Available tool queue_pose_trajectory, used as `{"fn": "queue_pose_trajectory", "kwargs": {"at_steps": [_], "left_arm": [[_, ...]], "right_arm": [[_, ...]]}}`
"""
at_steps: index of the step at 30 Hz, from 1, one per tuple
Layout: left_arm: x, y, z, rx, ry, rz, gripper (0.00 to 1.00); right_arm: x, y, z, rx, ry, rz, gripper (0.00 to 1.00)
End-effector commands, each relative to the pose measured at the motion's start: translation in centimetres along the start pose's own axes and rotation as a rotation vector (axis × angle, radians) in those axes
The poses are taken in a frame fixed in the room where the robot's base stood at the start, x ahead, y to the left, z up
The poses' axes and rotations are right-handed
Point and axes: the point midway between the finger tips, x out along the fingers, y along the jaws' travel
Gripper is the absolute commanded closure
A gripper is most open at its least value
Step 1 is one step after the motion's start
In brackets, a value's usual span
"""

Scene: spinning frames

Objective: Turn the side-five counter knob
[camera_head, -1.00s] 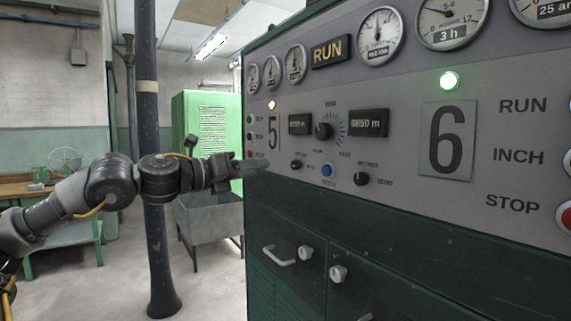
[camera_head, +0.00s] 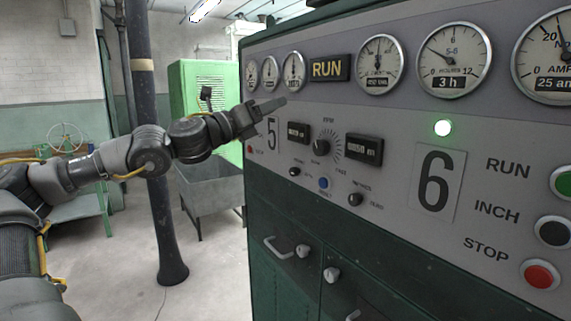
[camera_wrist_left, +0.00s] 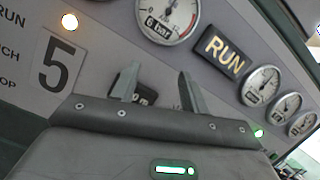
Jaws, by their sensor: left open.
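The control panel (camera_head: 400,120) fills the right of the head view, with the side-five plate (camera_head: 272,134) at its left, partly behind my gripper. A black knob with labels that look like METRES and ZERO (camera_head: 355,199) sits below a counter window (camera_head: 363,149); a smaller knob (camera_head: 294,171) sits to its left. A larger dial knob (camera_head: 321,147) is ringed by ticks. My left gripper (camera_head: 280,103) is open and empty, above these knobs and before the panel. In the left wrist view, its fingers (camera_wrist_left: 158,86) spread before a partly hidden display window. My right gripper is out of view.
A blue button (camera_head: 323,183) lies between the small knobs. The number 6 plate (camera_head: 436,182) and the run, inch and stop buttons (camera_head: 541,274) are to the right. A dark pillar (camera_head: 150,120) stands behind my left arm.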

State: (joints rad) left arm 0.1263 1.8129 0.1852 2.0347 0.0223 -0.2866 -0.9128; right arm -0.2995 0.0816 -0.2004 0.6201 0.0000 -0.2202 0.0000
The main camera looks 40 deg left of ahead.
Motion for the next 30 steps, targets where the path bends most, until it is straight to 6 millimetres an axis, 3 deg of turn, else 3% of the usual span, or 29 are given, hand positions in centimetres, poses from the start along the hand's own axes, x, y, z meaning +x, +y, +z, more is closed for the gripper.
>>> {"fn": "queue_pose_trajectory", "kwargs": {"at_steps": [1,3,11,21,27,30], "left_arm": [[0.1,-0.8,1.5,0.013,-0.022,-0.010,0.55],[0.1,-1.4,2.5,0.024,-0.038,-0.018,0.55],[0.0,-1.5,2.8,0.024,-0.046,-0.020,0.56],[0.0,-1.4,2.7,0.023,-0.044,-0.019,1.00],[0.0,-1.4,2.7,0.023,-0.044,-0.019,1.00],[0.0,-1.4,2.7,0.023,-0.044,-0.019,0.88]], "right_arm": [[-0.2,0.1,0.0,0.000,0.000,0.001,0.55],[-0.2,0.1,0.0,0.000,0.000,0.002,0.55],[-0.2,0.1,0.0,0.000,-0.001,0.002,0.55],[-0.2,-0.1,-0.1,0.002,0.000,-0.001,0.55],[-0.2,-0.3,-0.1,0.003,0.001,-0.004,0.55],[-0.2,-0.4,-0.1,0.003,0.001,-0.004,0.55]]}}
